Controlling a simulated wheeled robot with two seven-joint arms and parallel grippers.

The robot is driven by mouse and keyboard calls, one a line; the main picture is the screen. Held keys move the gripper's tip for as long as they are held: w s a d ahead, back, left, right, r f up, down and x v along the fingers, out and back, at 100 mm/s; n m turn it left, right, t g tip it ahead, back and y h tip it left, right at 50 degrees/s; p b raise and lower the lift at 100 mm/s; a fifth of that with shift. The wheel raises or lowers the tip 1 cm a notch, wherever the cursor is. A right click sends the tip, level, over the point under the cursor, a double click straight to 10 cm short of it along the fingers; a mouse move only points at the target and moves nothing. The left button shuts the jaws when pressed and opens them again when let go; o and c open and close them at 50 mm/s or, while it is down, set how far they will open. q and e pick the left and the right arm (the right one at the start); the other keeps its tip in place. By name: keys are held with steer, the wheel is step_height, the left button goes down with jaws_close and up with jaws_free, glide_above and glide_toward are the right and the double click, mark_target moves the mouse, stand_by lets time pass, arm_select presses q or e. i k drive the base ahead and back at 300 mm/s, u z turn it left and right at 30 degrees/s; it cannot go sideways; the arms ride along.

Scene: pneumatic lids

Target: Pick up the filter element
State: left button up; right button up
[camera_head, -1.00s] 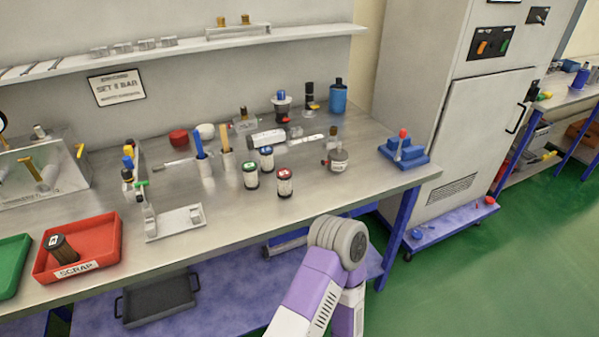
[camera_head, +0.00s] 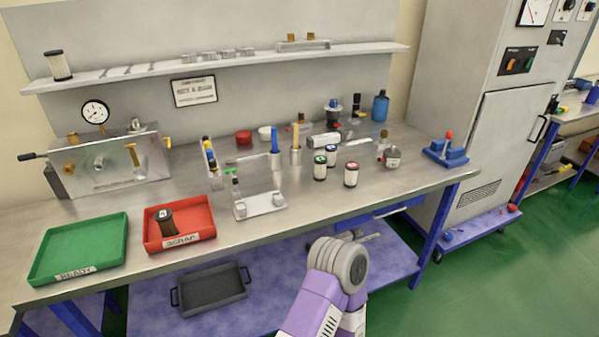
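A white ribbed cylinder with dark ends (camera_head: 58,65), which looks like a filter element, stands upright at the left end of the wall shelf. A similar but dark brown cylinder (camera_head: 166,221) sits in the red tray marked SCRAP (camera_head: 205,232). Small white canisters stand on the bench: one with a green top (camera_head: 320,171), one with a red top (camera_head: 351,177). A purple and white arm link of mine with a grey joint rises at the bottom middle, in front of the bench. I cannot make out either gripper.
A green tray marked READY (camera_head: 112,262) is at the bench's left front. A white bracket (camera_head: 262,206) and upright tool holders (camera_head: 275,158) crowd the middle. A tall cabinet (camera_head: 500,130) stands right.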

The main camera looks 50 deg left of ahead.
mark_target(320, 161)
steer(key=u, duration=1.1)
steer(key=i, duration=0.1)
steer(key=u, duration=0.2)
